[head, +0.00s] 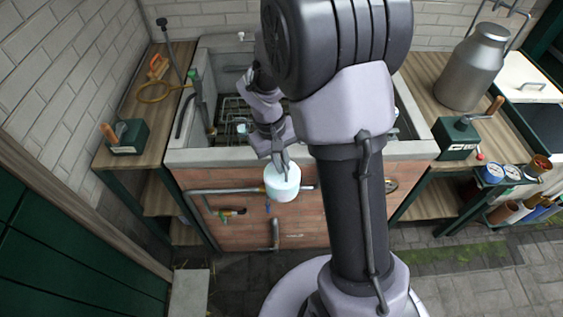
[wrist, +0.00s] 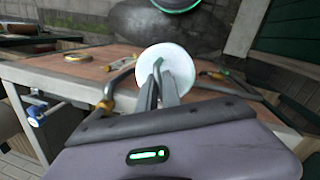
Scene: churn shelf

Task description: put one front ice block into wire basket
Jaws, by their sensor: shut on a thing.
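A pale, whitish-blue ice block (head: 282,187), a short cylinder, hangs below my gripper (head: 279,164) in the head view. It is in front of the basin's front wall, outside the basin. In the wrist view the ice block shows as a round white face (wrist: 181,62), with my gripper's fingertips (wrist: 158,72) shut on it. Wire framework (head: 232,109), seemingly the wire basket, is inside the basin, partly hidden by my arm. A small pale object (head: 243,128) shows among the wires; I cannot tell if it is another ice block.
The basin's concrete rim (head: 215,157) tops a brick front with pipes and taps (head: 229,212). Wooden counters flank it, with a green box (head: 128,137) at left and a metal churn (head: 472,68) at right. Cans (head: 493,173) stand on a shelf at right. Paving below is mostly clear.

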